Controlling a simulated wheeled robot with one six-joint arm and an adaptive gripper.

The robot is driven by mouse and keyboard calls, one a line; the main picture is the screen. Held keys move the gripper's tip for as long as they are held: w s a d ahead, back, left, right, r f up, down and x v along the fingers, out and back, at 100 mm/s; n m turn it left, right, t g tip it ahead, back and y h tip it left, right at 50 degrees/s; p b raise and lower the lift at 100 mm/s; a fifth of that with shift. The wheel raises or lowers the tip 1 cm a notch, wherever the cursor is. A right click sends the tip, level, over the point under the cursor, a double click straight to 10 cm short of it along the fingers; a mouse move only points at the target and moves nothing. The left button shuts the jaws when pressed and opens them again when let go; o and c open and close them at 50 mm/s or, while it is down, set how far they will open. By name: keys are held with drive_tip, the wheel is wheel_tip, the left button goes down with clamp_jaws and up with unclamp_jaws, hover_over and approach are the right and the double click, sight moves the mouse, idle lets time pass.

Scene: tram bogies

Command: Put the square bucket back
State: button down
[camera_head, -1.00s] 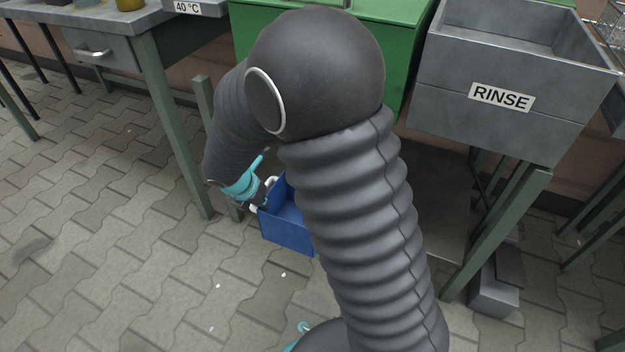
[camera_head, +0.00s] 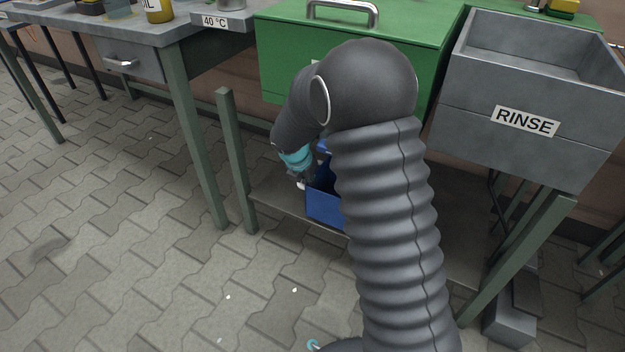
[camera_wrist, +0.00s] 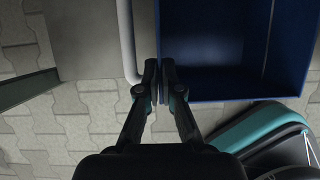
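The square bucket (camera_head: 323,208) is blue with a white handle and hangs upright from my gripper (camera_head: 303,182), over the front part of the low grey shelf (camera_head: 272,197) under the green box. My arm hides its right side. In the wrist view the bucket (camera_wrist: 235,87) is seen from above and looks empty. The fingers of my gripper (camera_wrist: 160,82) are close together on its left wall, one on each side, with the white handle (camera_wrist: 126,40) just left of them. I cannot tell whether the bucket touches the shelf.
The green box (camera_head: 410,40) stands above the shelf, with the grey RINSE basin (camera_head: 480,125) to its right. A green leg (camera_head: 236,165) stands close left of my gripper. A grey table (camera_head: 160,40) is further left. The paved floor in front is mostly clear.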

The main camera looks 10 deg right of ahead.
drive_tip(key=shift+w+d, duration=0.6)
drive_tip(key=shift+w, duration=0.15)
drive_tip(key=shift+s+a+f, duration=0.1)
drive_tip(key=shift+f, duration=0.65)
drive_tip(key=shift+b, duration=0.3)
drive_tip(key=c, duration=1.3)
unclamp_jaws()
drive_tip(key=shift+f, duration=0.1)
drive_tip(key=shift+p+v, duration=0.95)
drive_tip(key=shift+v, duration=2.9)
